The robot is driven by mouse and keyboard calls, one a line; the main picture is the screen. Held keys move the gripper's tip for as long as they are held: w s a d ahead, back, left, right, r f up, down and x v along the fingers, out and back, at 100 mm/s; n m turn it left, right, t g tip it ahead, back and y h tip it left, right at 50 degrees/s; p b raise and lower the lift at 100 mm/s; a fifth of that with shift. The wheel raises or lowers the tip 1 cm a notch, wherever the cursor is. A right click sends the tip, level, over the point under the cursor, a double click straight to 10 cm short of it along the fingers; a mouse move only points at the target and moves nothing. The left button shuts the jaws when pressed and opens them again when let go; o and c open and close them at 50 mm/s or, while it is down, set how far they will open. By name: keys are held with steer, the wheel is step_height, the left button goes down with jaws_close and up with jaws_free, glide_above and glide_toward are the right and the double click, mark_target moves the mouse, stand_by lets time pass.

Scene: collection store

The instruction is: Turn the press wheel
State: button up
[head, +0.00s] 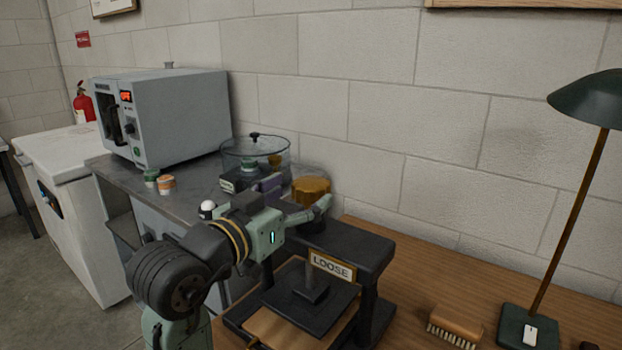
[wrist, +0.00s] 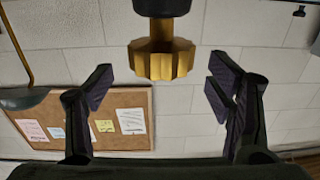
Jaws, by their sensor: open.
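The press wheel (head: 311,188) is a brass-coloured, notched knob on top of the black press (head: 345,245). In the wrist view the wheel (wrist: 164,60) appears upside down, under a dark part at the top edge. My gripper (head: 255,182) is just left of the wheel in the head view, partly hidden by my arm. In the wrist view my gripper (wrist: 162,88) is open, with one dark-padded finger on each side of the wheel's line. The wheel shows ahead between them, with gaps on both sides and no visible contact.
A sign reading LOOSE (head: 331,265) is on the press. A brush (head: 454,327) and green lamp (head: 588,100) stand right on the wooden table (head: 420,275). A glass vessel (head: 255,152) and grey oven (head: 165,115) are behind left. A corkboard (wrist: 125,100) hangs on the wall.

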mark_target(311, 181)
steer(key=shift+p+x, duration=0.45)
steer(key=shift+x, duration=1.9)
steer(key=shift+a, duration=0.1)
steer(key=c, duration=1.2)
steer(key=shift+w+f+m+g+h+b, duration=0.1)
steer(key=shift+m+g+h+b, duration=0.4)
steer(key=shift+h, duration=0.3)
steer(key=shift+m+g+h+b, duration=0.35)
steer(key=shift+m+g+h, duration=0.85)
